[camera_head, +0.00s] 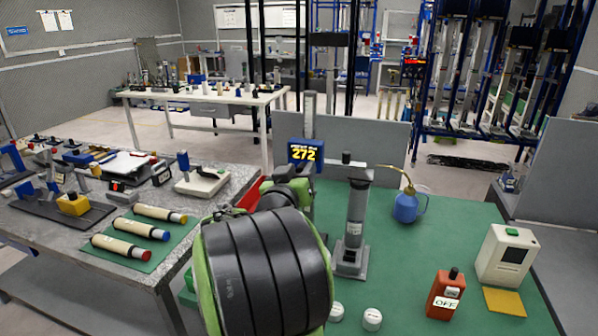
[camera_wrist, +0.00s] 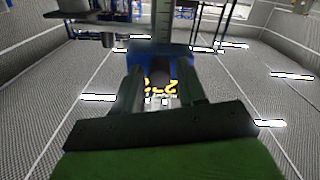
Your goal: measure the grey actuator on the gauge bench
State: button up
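A dark grey cylinder (camera_head: 356,215), which looks like the grey actuator, stands upright on a grey foot on the green-topped bench (camera_head: 400,262). A blue display (camera_head: 305,152) reading 272 stands behind it to the left, by a tall column (camera_head: 310,105). My arm reaches forward, left of the cylinder, towards the display. My gripper (camera_wrist: 159,80) has its fingers apart in the wrist view. A dark rounded thing (camera_wrist: 160,74) shows between them, with the blue display (camera_wrist: 185,58) and its yellow digits beyond. I cannot tell whether the fingers touch anything.
A blue oil can (camera_head: 408,208), an orange OFF box (camera_head: 445,295), a cream box (camera_head: 506,255) and white round pieces (camera_head: 372,319) are on the bench. Beige cylinders (camera_head: 130,247) lie on the left table. A grey panel (camera_head: 385,145) stands behind the bench.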

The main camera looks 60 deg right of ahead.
jog(key=c, duration=0.6)
jog(key=shift+b, duration=0.5)
jog(key=shift+r, duration=0.15)
jog(key=o, duration=0.9)
jog(key=shift+c, duration=0.2)
jog(key=s+a+b, duration=0.2)
jog(key=a+b, duration=0.1)
jog(key=a, duration=1.2)
jog(key=shift+s+a, duration=0.25)
jog(key=shift+a, duration=0.05)
